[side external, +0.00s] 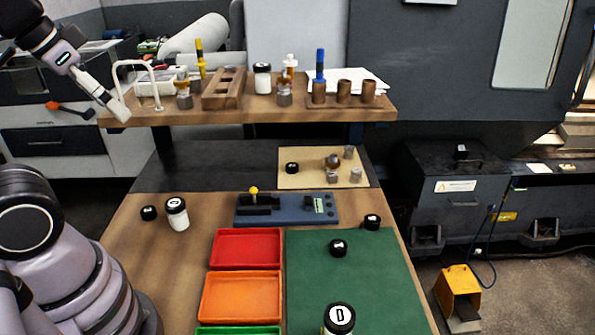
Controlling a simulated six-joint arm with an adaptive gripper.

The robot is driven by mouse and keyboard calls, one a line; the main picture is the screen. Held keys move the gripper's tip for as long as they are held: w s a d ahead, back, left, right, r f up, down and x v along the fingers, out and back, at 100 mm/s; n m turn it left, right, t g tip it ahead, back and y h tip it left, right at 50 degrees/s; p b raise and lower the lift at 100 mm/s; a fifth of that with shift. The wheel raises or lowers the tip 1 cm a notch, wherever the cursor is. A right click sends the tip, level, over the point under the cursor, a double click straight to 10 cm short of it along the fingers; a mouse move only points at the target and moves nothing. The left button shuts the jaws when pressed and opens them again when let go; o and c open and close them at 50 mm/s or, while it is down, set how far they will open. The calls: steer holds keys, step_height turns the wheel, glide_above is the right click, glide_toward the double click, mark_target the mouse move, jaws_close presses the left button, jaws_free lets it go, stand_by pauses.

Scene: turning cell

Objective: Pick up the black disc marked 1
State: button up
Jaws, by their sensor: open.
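Several small black discs or knobs with pale marks are in view, and I cannot read which one is marked 1. One black disc (338,248) is on the green mat (380,290). Another black disc (372,222) is at the mat's far right edge. A third black disc (148,213) is on the wooden table at left, beside a white jar. A further black disc (292,168) is on the tan board at the back. My gripper (119,110) is at the upper left, by the raised shelf's left end, far from these discs. It is open, and nothing shows in it.
A white jar with a black lid (178,217) stands at left, another jar (340,320) at the front. Red (247,231) and orange trays (240,318) sit mid-table. A blue fixture (287,217) lies behind them. The raised shelf (220,115) holds several tools and bushings.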

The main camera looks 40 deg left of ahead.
steer(key=w+d+f+n+g+h, duration=0.6)
steer(key=w+d+f+n+h, duration=0.4)
steer(key=w, duration=0.4)
steer(key=w+a+f+n+t, duration=0.1)
steer(key=w+f+n+t, duration=0.2)
steer(key=f+n, duration=0.2)
steer(key=w+a+f+n+t, duration=0.2)
steer(key=w+f+n, duration=0.2)
steer(key=f, duration=0.8)
steer(key=w+a+f+n+t, duration=0.1)
steer(key=w+f+n+t, duration=0.2)
steer(key=f+n, duration=0.3)
steer(key=shift+w+a+f+t+h, duration=0.1)
steer(key=shift+f+t+h, duration=0.1)
steer(key=shift+f, duration=0.55)
steer(key=shift+w+a+f+t+h, duration=0.1)
steer(key=shift+f+h, duration=0.1)
steer(key=shift+f, duration=0.55)
glide_toward(333, 245)
steer(key=shift+n, duration=0.3)
steer(key=x, duration=0.4)
steer(key=shift+f, duration=0.3)
steer(key=shift+r+x, duration=0.2)
steer(key=shift+x, duration=2.75)
steer(key=shift+w+r, duration=0.1)
steer(key=c, duration=1.3)
